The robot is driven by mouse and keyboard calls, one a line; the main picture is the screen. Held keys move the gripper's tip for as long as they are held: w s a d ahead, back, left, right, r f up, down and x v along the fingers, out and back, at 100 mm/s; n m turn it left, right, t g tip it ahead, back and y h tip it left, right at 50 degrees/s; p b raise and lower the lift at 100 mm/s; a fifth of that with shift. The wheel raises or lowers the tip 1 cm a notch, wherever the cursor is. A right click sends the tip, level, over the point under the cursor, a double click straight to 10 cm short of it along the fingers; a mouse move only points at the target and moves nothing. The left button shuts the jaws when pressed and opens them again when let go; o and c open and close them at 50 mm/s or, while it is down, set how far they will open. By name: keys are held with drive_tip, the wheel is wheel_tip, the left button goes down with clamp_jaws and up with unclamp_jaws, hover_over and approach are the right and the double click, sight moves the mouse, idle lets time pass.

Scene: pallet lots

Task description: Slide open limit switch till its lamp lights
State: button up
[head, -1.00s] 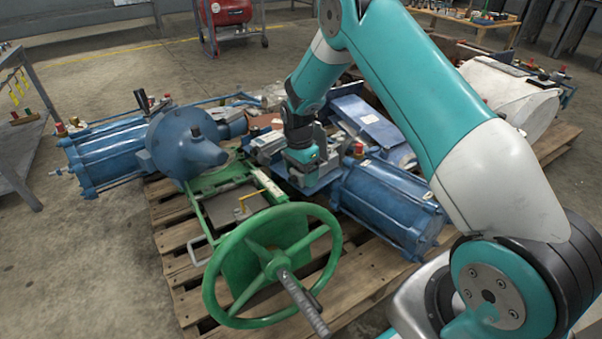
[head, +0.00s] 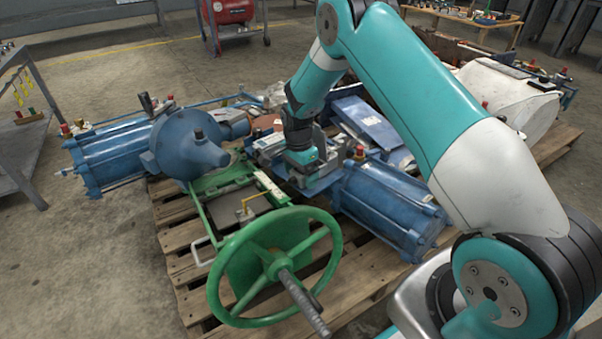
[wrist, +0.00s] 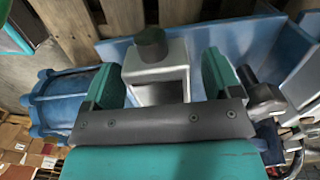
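In the wrist view, a light grey box with a round black knob on top (wrist: 152,72), which looks like a limit switch, stands on a blue plate (wrist: 235,38). My gripper (wrist: 160,70) has its two teal fingers apart on either side of this box. The left finger is close to the box, and a gap shows at the right finger. Whether either touches is unclear. In the head view my gripper (head: 303,158) is low among the blue parts behind the green handwheel, and the box is hard to make out. I see no lit lamp.
The green handwheel (head: 218,262) stands at the front of the wooden pallet (head: 180,268). Blue cylinders lie left (head: 108,155) and right (head: 388,205) of my gripper. A white rounded housing (head: 508,98) lies behind my arm. Bare floor is free at the left.

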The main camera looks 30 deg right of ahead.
drive_tip(key=shift+r, duration=0.1)
wheel_tip(320, 180, up, 17)
drive_tip(key=w+p, duration=0.1)
drive_tip(key=p, duration=0.6)
drive_tip(key=shift+w+a+p, duration=0.15)
drive_tip(key=shift+w+p, duration=0.1)
drive_tip(key=shift+p, duration=0.1)
drive_tip(key=shift+r, duration=0.15)
